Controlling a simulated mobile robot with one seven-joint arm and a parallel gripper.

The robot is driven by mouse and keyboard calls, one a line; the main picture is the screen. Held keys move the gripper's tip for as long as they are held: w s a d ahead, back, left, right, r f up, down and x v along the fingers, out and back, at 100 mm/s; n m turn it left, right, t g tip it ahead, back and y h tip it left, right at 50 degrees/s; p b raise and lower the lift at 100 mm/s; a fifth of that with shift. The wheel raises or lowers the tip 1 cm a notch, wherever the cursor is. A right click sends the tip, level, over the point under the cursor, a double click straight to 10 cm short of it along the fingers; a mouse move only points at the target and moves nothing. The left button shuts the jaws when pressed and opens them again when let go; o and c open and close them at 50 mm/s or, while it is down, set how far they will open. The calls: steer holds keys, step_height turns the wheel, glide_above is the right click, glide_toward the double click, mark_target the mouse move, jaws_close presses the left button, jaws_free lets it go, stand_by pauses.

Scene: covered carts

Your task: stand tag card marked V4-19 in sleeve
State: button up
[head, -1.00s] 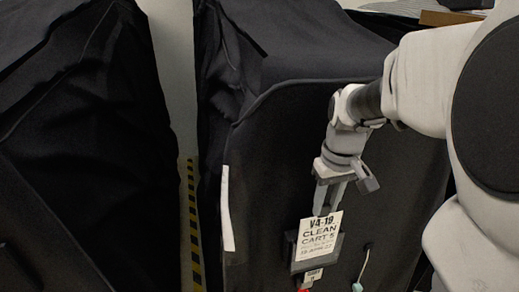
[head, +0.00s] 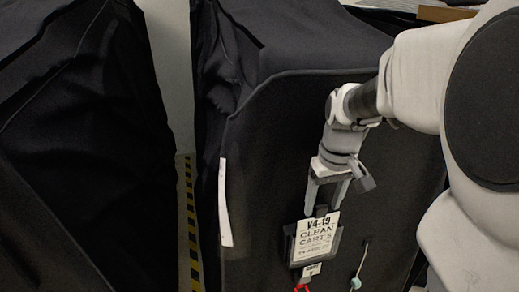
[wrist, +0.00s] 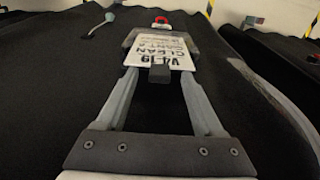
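The white tag card marked V4-19 (head: 317,240) stands nearly upright, slightly tilted, at the dark sleeve (head: 291,248) on the front of the black covered cart. Dark edges of the sleeve show on both sides of the card; its lower lines are hard to read. A dark tab (wrist: 159,74) sits at the card's top edge. My gripper (head: 324,210) is open above the card, with its fingers apart on either side of the tab. The wrist view shows a gap between each finger and the tab.
A small label (head: 312,270) and a red piece (head: 302,288) hang below the sleeve. A cord with a pale blue end (head: 356,283) hangs to the right. A white strip (head: 224,203) is at left. Another covered cart (head: 80,150) stands further left, across a narrow gap.

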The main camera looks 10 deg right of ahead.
step_height(320, 180, up, 17)
steer(key=s+p, duration=0.2)
steer(key=p, duration=0.1)
steer(key=shift+r, duration=0.15)
steer(key=shift+s, duration=0.1)
stand_by(0.4)
